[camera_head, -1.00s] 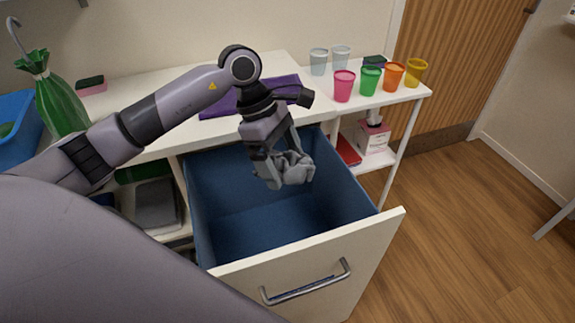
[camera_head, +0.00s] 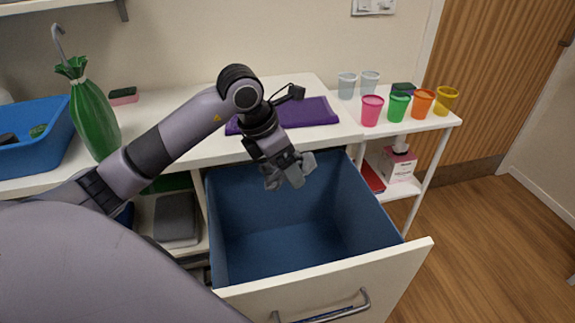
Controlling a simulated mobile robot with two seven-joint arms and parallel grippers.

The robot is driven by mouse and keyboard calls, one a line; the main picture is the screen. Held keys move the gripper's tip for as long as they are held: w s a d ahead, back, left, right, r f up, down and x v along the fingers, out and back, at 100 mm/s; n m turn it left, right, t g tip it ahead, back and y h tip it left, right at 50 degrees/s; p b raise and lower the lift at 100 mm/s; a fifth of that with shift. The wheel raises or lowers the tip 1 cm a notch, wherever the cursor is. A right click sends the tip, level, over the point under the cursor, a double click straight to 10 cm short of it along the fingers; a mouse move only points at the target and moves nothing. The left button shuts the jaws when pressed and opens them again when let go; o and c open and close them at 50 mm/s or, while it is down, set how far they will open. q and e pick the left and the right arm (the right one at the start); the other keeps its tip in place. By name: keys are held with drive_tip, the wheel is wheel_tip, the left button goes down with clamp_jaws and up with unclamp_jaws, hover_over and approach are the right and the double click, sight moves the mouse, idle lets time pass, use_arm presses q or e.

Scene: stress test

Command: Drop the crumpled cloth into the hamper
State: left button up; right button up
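A crumpled grey cloth (camera_head: 307,162) is at the fingers of my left gripper (camera_head: 288,172), bunched on both sides of them. The gripper looks shut on the cloth and holds it over the back part of the hamper. The hamper is a pulled-out drawer with a blue inside (camera_head: 235,225), a cream front (camera_head: 400,265) and a metal handle (camera_head: 335,310). The part of its floor that I see is bare. My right gripper is not in view.
A folded purple cloth (camera_head: 310,112) lies on the white counter behind the hamper. Several coloured cups, one pink (camera_head: 371,110), stand on the shelf at right. A green umbrella (camera_head: 95,120) and a blue bin (camera_head: 50,150) are at left.

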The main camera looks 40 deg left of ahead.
use_arm(q)
drive_tip(key=shift+f+b, duration=0.45)
drive_tip(key=shift+f, duration=0.25)
wheel_tip(320, 180, down, 4)
drive_tip(key=b, duration=0.3)
drive_tip(key=shift+f, duration=0.25)
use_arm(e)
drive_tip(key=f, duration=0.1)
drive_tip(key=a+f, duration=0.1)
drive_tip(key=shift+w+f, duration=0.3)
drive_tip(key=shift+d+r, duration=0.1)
use_arm(q)
drive_tip(key=o, duration=0.7)
drive_tip(key=shift+o, duration=0.2)
